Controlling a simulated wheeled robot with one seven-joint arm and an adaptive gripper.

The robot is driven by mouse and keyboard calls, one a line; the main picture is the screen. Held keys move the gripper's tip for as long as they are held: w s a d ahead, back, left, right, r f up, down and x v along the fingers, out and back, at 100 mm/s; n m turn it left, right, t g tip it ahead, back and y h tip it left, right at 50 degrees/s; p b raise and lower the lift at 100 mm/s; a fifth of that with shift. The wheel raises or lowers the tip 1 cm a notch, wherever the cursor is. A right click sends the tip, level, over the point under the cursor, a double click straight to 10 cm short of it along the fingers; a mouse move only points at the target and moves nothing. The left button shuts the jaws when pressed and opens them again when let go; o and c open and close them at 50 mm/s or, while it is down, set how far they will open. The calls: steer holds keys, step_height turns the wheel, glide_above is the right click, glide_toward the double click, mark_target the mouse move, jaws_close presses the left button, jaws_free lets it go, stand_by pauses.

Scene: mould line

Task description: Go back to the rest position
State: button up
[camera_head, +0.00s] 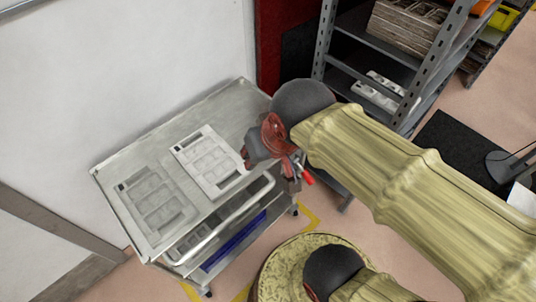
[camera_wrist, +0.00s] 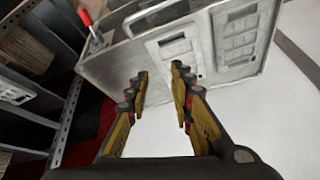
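My gripper (camera_wrist: 160,72) is open in the wrist view, with its two fingers apart and nothing between them. In the head view my gripper (camera_head: 247,158) shows small and partly hidden by my arm, at the right side of the metal cart (camera_head: 225,112). A pale moulded panel (camera_head: 205,158) lies on the cart's top, just left of my gripper in that view. A greyer panel (camera_head: 153,200) lies farther left on the same top. Both panels also show in the wrist view, the pale one (camera_wrist: 178,48) nearer the fingers. I cannot tell the exact height of my gripper.
A grey metal shelf rack (camera_head: 325,48) with moulded parts stands right of the cart. A red handle (camera_head: 308,178) shows by the cart's right corner. A white wall (camera_head: 110,70) stands behind the cart. A round yellowish surface (camera_head: 285,262) is at the bottom. A dark mat (camera_head: 455,150) lies right.

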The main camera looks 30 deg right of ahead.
steer(key=shift+s+d+r+n, duration=0.2)
steer(key=shift+s+d+n, duration=0.55)
steer(key=shift+d, duration=0.1)
stand_by(0.8)
